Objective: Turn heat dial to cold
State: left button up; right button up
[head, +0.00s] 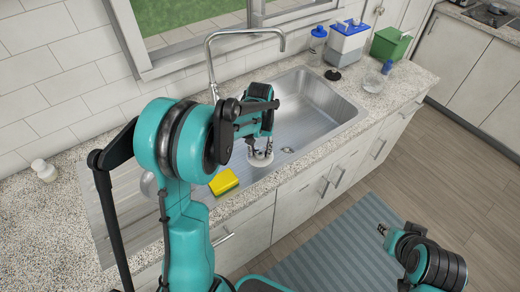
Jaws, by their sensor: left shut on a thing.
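My left gripper (262,148) is over the sink basin, pointing down, shut on a small white round object (262,159). The gripper covers part of this object, and I cannot tell exactly what it is. No heat dial can be made out in the head view.
The steel sink (330,95) has a tall faucet (209,65). A blue bottle (317,45), a blue-and-white box (347,42) and a green box (390,43) stand at the back right. A hob (490,14) is far right.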

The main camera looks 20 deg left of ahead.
aim_at(260, 151)
pick_arm(q)
jog(key=o, duration=1.2)
jog(key=shift+c, duration=0.2)
notch_tip(260, 151, up, 12)
jog(key=s+d+f+m+t, duration=0.1)
jog(key=s+d+t, duration=0.2)
jog(key=s, duration=0.6)
jog(key=s+d+m+t, duration=0.2)
jog(key=s+d+t, duration=0.2)
jog(key=s, duration=0.4)
jog(key=shift+s+d+f+b, duration=0.35)
jog(key=shift+d, duration=0.1)
